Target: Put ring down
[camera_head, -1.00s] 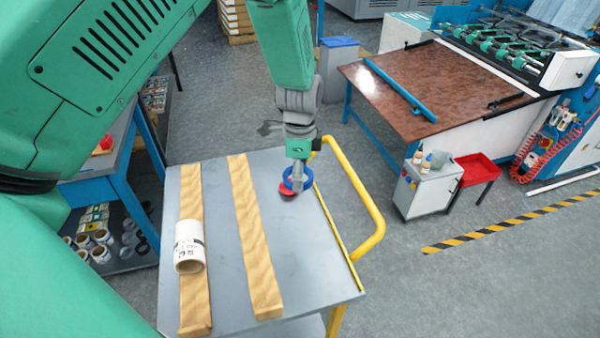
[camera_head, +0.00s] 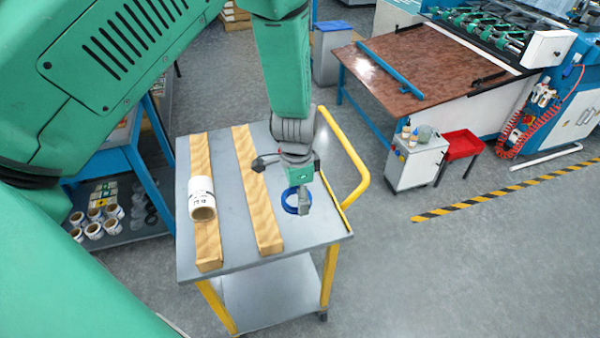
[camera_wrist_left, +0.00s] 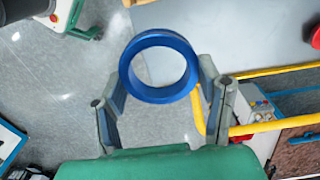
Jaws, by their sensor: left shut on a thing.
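A blue ring (camera_head: 289,203) is held in my left gripper (camera_head: 303,204), over the right part of the grey cart top (camera_head: 222,237) in the head view. In the left wrist view the blue ring (camera_wrist_left: 160,96) sits between the two fingers of my left gripper (camera_wrist_left: 162,78), which press on its outer sides. Its opening faces the wrist camera. I cannot tell how far it is from the cart top. My right gripper is not in view.
Two wooden bars (camera_head: 207,241) (camera_head: 258,200) lie lengthwise on the cart. A white roll (camera_head: 202,190) rests on the left bar. A yellow handle (camera_head: 358,170) borders the cart's right side. A red thing (camera_wrist_left: 316,36) shows at the wrist view's right edge.

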